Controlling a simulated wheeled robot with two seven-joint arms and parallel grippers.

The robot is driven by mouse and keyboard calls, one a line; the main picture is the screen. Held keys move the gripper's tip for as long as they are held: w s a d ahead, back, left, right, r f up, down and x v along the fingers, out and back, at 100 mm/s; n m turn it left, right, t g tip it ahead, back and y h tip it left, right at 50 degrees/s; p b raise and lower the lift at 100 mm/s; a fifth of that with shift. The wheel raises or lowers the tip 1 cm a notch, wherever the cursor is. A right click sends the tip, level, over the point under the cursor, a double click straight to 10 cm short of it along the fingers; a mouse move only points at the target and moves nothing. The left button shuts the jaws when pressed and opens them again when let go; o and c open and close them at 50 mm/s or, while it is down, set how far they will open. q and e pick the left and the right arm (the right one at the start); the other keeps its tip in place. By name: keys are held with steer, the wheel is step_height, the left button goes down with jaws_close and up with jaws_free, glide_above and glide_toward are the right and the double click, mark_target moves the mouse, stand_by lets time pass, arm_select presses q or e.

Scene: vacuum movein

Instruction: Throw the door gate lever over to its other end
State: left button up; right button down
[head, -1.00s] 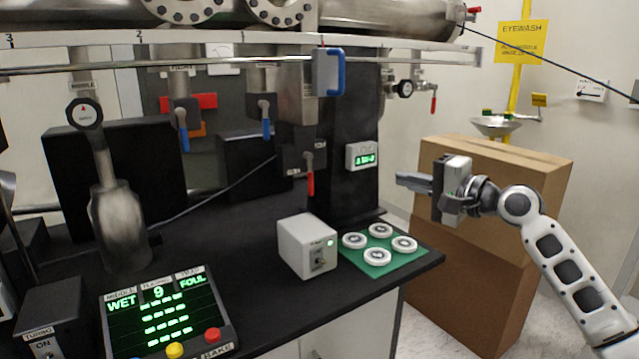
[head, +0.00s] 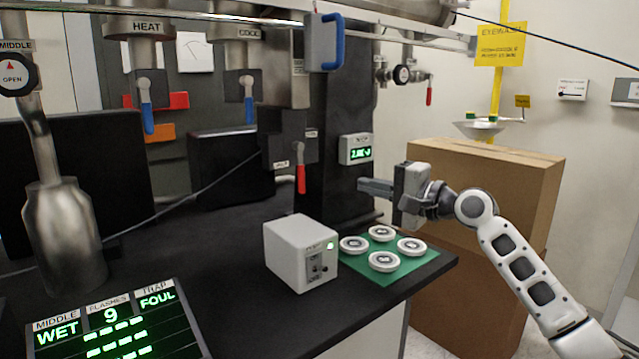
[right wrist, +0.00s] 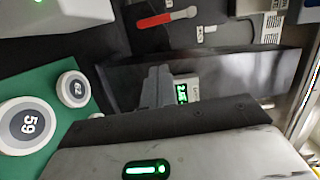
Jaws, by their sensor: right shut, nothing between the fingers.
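A red lever (head: 301,178) hangs straight down from a dark valve block under the metal column. It also shows in the right wrist view (right wrist: 165,19). Blue levers hang under two other pipes, one on the left (head: 148,118) and one nearer the middle (head: 249,107). The small labels are too blurred to tell which lever is the door gate's. My right gripper (head: 364,187) is shut and empty, pointing left, to the right of the red lever and apart from it. Its fingers show in the right wrist view (right wrist: 157,86). My left gripper is not in view.
A white box (head: 300,253) and a green mat (head: 400,273) with several white discs stand on the black bench below. A small green display (head: 357,150) is on the black pillar near my right gripper. Cardboard boxes (head: 530,190) stand behind my right arm.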

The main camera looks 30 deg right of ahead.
mark_target(300, 168)
arm_select(q)
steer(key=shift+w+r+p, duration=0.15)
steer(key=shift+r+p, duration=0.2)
steer(key=shift+p, duration=0.55)
arm_select(e)
steer(key=w+a, duration=0.5)
steer(key=w, duration=0.4)
steer(key=shift+w+a, duration=0.2)
steer(key=shift+a, duration=0.1)
